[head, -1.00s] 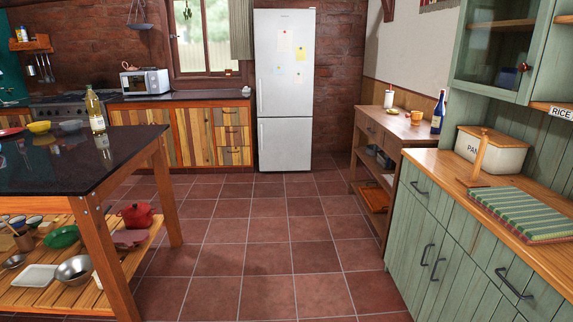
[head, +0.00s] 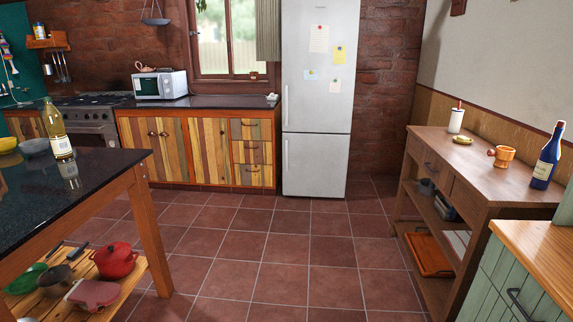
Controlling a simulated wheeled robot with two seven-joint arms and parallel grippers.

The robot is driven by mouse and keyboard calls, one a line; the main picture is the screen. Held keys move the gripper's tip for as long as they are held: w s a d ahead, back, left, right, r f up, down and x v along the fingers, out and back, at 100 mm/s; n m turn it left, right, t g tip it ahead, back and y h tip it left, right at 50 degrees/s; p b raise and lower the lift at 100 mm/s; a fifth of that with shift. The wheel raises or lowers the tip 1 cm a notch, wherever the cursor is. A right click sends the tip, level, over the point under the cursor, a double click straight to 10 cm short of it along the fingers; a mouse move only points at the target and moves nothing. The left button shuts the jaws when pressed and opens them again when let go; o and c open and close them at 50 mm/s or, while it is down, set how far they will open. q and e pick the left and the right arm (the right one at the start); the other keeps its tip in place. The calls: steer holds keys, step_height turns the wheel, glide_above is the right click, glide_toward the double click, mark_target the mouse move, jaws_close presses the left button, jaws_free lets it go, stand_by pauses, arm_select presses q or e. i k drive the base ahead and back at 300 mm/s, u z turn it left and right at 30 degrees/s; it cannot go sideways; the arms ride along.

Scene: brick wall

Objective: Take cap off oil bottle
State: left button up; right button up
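A clear glass bottle of yellowish oil (head: 57,132) stands upright near the right corner of the black-topped island table (head: 100,176) at the left. Its narrow neck and top show, but the cap is too small to make out clearly. A dark blue bottle (head: 547,160) with a pale label and red top stands on the wooden side table (head: 462,158) at the right. Neither of my grippers is in view.
The tiled floor (head: 268,262) is clear between the island and the side table. A green cabinet (head: 525,262) juts in at the lower right. Bowls (head: 36,147) sit left of the oil bottle. A red pot (head: 115,260) is on the island's lower shelf. The fridge (head: 318,100) stands ahead.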

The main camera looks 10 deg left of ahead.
mark_target(53, 121)
steer(key=u, duration=0.2)
steer(key=i, duration=1.95)
steer(key=u, duration=1.05)
steer(key=i, duration=1.35)
steer(key=u, duration=2)
steer(key=i, duration=0.85)
steer(key=u, duration=0.6)
